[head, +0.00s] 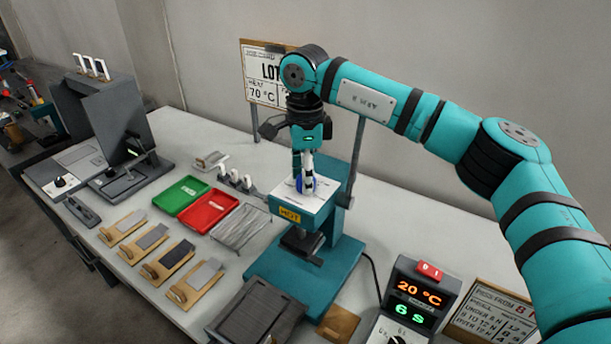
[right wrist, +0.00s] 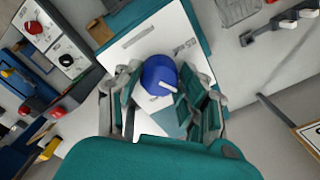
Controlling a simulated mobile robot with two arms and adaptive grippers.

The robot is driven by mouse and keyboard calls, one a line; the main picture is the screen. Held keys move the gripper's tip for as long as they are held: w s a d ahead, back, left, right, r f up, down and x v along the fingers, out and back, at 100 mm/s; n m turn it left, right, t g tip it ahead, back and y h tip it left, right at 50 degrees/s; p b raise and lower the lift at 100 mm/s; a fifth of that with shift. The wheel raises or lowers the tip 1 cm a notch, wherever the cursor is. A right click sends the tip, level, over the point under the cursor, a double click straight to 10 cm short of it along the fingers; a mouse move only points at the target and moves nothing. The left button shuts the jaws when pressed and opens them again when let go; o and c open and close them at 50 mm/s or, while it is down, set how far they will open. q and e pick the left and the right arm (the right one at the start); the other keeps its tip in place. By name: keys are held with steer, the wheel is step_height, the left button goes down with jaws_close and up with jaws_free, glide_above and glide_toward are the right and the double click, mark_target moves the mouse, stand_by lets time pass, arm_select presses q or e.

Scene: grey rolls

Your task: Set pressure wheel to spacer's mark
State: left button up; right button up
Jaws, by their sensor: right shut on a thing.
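The blue pressure wheel (head: 309,184) sits on top of the white press head of the teal press (head: 290,287). In the right wrist view the blue wheel (right wrist: 158,77) carries a pale bar, tilted slightly. Printed marks lie on the white plate around it; they are too small to read. My right gripper (head: 305,182) points down from above, shut on the wheel with a finger on either side; its fingers also show in the right wrist view (right wrist: 160,88). No spacer can be told for sure. My left gripper is not in view.
A control box (head: 415,295) reading 20 °C and 6 S stands at the front right. Green (head: 181,194) and red (head: 208,210) trays, a wire rack (head: 241,227) and several wooden boards with grey pieces lie left of the press. A job card (head: 262,80) stands behind.

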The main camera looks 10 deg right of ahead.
steer(key=shift+n, duration=0.6)
steer(key=o, duration=1.2)
steer(key=shift+r, duration=0.1)
step_height(320, 180, up, 12)
steer(key=shift+f, duration=0.1)
